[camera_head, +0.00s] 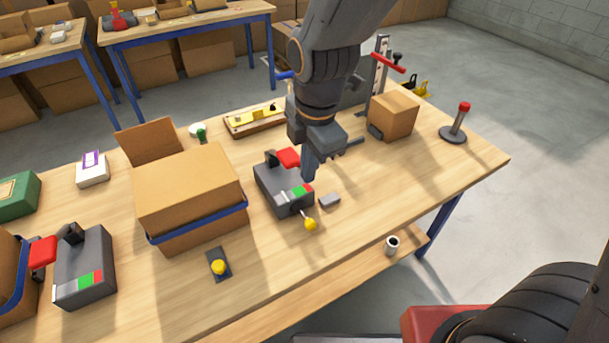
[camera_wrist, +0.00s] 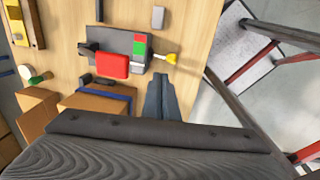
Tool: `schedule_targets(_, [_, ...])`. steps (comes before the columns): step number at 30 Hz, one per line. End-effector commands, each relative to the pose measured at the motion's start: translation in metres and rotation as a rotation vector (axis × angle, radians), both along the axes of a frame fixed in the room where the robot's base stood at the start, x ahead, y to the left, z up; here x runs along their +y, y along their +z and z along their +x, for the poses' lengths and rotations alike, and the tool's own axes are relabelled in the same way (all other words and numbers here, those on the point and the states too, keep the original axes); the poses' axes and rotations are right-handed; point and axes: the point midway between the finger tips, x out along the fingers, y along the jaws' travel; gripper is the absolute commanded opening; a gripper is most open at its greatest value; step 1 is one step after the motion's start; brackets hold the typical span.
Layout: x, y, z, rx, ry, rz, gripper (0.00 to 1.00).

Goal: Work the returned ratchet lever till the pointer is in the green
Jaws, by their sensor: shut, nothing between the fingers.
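The nearer ratchet unit (camera_head: 270,190) is a dark grey block on the table with a red lever handle (camera_head: 288,157) and a white, green and red scale (camera_head: 297,192). A yellow knob (camera_head: 310,224) on a thin stem sticks out of its front. In the wrist view the red handle (camera_wrist: 112,65), green band (camera_wrist: 139,49) and yellow knob (camera_wrist: 171,58) show from above. The pointer is too small to make out. My gripper (camera_head: 310,177) is shut and empty, close beside the unit's right side; its fingers (camera_wrist: 160,78) show just below the yellow knob in the wrist view.
A second similar unit (camera_head: 90,255) with a red handle stands at left. A cardboard box (camera_head: 185,185) with a blue strap stands between them. A small grey block (camera_head: 329,200), a yellow button (camera_head: 219,267) and a red-topped post (camera_head: 456,122) are around.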

Motion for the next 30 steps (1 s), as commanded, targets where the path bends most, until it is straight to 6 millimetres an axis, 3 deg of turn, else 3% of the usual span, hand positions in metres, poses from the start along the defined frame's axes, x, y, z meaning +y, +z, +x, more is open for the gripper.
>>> schedule_targets(12, [-0.011, 0.045, -0.019, -0.003, 0.0, 0.002, 0.0])
schedule_targets(30, [-0.013, 0.05, -0.021, -0.001, 0.0, 0.001, 0.0])
